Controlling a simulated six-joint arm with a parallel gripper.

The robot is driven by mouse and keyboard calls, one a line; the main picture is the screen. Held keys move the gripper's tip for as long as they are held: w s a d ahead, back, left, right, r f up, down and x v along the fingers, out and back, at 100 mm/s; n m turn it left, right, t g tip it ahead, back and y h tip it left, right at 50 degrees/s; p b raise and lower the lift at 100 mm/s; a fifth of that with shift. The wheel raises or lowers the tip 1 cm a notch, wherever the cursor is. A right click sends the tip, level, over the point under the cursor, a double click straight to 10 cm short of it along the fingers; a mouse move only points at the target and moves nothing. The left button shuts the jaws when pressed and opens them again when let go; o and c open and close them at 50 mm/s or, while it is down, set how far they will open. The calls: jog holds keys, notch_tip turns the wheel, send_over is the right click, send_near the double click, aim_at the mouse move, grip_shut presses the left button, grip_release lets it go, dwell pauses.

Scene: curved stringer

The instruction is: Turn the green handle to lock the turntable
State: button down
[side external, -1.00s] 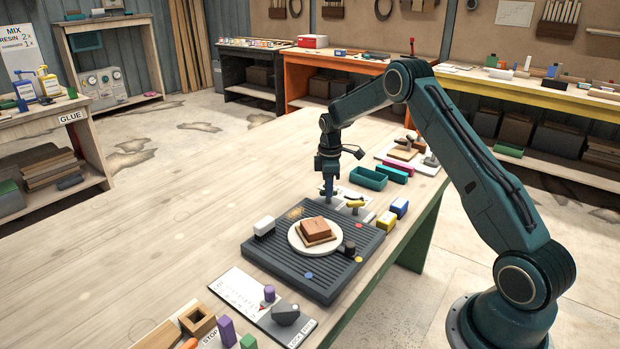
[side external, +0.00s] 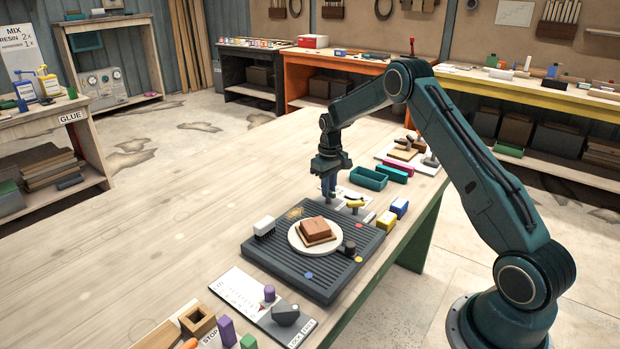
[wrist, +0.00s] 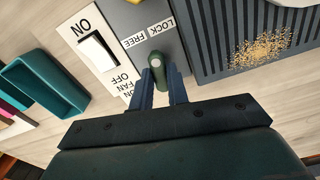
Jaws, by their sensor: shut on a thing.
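The green handle (wrist: 157,66) shows in the wrist view, on a grey plate (wrist: 150,28) with labels reading LOCK and FREE. My gripper (wrist: 163,85) is shut on the handle, one blue finger on each side of it. Which label the handle points to is hard to tell. In the side view my gripper (side external: 329,190) reaches straight down at the far edge of the grooved dark board, and the handle is hidden there. The white round turntable (side external: 296,241) lies on that board and carries a brown block (side external: 316,230).
Sawdust (wrist: 262,50) lies on the grooved board (wrist: 220,62). A teal tray (side external: 368,178), a yellow-handled part (side external: 355,204) and a white-topped brush (side external: 264,227) stand nearby. The table's left side is clear.

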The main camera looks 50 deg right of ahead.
jog(key=m, duration=0.7)
jog(key=shift+r, duration=0.1)
dwell(0.4)
jog(key=c, duration=1.4)
grip_release()
jog(key=shift+o, duration=0.2)
notch_tip(320, 180, up, 14)
